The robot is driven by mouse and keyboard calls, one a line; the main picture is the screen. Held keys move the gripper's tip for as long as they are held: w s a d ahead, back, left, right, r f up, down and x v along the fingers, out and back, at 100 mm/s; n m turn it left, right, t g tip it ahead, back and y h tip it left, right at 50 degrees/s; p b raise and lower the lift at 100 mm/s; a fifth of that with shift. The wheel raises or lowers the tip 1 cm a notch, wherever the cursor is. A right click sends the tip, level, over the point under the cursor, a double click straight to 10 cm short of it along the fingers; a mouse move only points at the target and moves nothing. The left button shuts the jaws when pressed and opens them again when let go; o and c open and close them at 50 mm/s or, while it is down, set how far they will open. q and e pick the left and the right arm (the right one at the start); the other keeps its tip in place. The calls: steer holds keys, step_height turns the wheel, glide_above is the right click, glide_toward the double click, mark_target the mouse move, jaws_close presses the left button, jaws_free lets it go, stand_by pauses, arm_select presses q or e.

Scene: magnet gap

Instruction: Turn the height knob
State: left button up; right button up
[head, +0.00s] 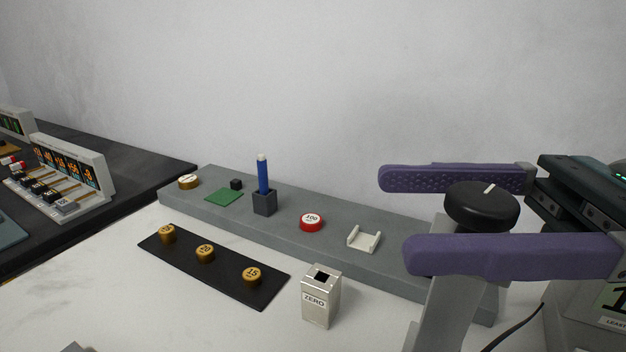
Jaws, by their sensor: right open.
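The height knob (481,205) is a round black knob with a white mark on its top, at the right of the head view. It sits at the top of a grey post (446,310). My right gripper (395,217) comes in from the right with two purple fingers. It is open, with one finger on the far side of the knob and one on the near side. The near finger hides part of the knob's lower side and the post. I cannot tell whether either finger touches the knob. My left gripper is not in view.
A grey ledge (340,262) holds a red 100 button-like piece (311,222), a white bracket (364,238) and a blue pen in a holder (264,203). In front are a black strip (228,276) with brass weights and a metal ZERO block (321,297). A dark bench with displays (70,165) stands left.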

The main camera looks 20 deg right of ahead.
steer(key=shift+w+a, duration=0.15)
steer(key=shift+a, duration=0.25)
steer(key=shift+c, duration=0.2)
jaws_close()
